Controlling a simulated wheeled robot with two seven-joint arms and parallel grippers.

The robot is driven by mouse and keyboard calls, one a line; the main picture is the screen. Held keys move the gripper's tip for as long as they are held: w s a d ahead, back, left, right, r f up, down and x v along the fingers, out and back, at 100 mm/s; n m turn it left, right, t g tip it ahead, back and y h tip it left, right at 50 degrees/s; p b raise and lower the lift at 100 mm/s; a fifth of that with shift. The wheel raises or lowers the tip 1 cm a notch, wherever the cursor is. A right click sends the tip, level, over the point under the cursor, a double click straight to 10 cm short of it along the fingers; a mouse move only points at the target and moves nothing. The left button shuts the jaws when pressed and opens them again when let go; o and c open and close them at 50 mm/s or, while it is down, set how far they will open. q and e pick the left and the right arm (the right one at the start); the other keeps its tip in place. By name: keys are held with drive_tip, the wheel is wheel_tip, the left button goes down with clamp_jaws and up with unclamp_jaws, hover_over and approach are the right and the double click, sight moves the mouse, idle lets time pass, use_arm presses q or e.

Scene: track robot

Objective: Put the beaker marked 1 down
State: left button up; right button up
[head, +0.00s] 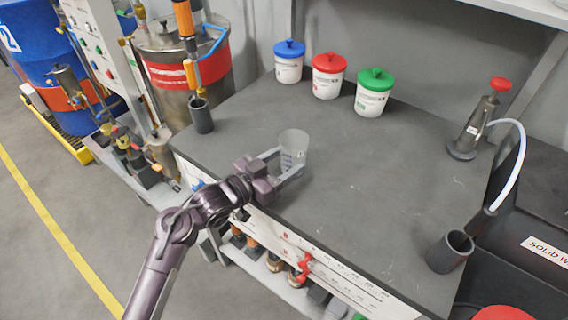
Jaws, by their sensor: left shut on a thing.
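A clear beaker (294,143) with markings on its side is at the left front part of the grey worktop (350,190). My left gripper (285,166) is shut on the beaker, with its fingers around the sides. The beaker looks upright. I cannot tell whether its base touches the worktop, and I cannot read a 1 on it. My right gripper is not in view.
Jars with blue (289,68), red (328,80) and green (374,95) lids stand at the back. A dark cup (201,115) is at the left, another (449,252) at the right front. A pump (475,125) stands right. The worktop's middle is clear.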

use_arm(q)
drive_tip(key=shift+f, duration=0.4)
drive_tip(key=shift+f, duration=0.15)
drive_tip(key=o, duration=0.9)
drive_tip(key=shift+o, duration=0.7)
